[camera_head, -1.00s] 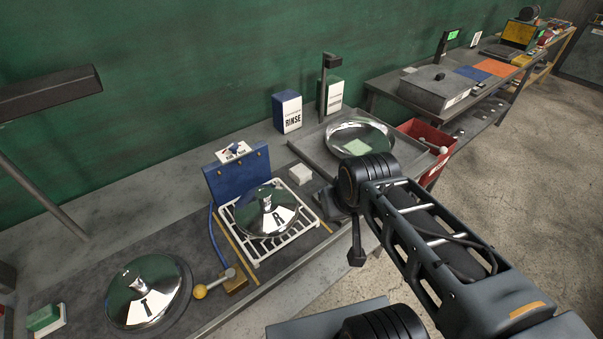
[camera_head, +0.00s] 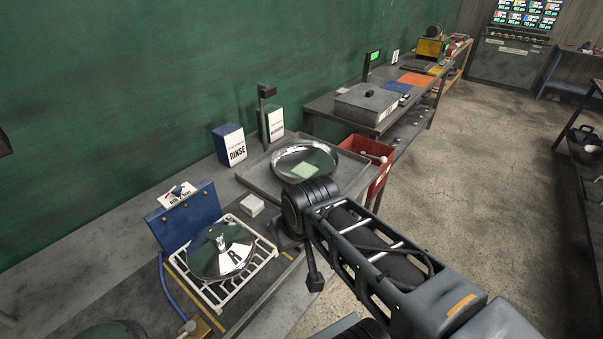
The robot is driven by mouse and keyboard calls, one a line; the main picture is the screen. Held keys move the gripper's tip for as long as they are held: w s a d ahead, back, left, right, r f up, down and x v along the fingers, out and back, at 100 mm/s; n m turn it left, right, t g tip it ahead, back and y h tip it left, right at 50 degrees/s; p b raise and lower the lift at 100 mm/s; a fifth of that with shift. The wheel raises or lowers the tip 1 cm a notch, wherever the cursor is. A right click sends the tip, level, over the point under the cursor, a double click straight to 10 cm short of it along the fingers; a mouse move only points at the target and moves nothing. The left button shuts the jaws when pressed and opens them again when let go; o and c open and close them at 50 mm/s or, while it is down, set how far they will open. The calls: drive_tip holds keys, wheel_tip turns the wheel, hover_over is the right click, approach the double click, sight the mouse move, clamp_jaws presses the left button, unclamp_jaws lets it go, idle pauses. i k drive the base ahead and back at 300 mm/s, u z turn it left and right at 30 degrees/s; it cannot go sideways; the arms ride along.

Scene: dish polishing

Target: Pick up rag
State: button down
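A pale green square (camera_head: 305,171), which looks like a folded cloth and may be the rag, lies inside a shiny round metal basin (camera_head: 330,153). The basin sits in a grey tray on the bench. My arm comes in from the lower right, and its dark rounded joint stands in front of the tray's near edge. A small dark part of my arm end (camera_head: 315,280) hangs below that joint. The fingers cannot be made out, so whether my gripper is open or shut does not show. My arm end is nearer to me than the cloth and apart from it.
A polished lid (camera_head: 215,262) rests on a white rack (camera_head: 266,247), beside a small white block (camera_head: 252,205). A RINSE box (camera_head: 229,145) and a post stand behind the tray. A red bin (camera_head: 383,165) is to the right. The floor at right is open.

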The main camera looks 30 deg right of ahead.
sight(251, 205)
drive_tip(key=u, duration=3.75)
drive_tip(key=k, duration=1.8)
drive_tip(key=z, duration=1.5)
drive_tip(key=i, duration=0.5)
drive_tip(key=u, duration=0.05)
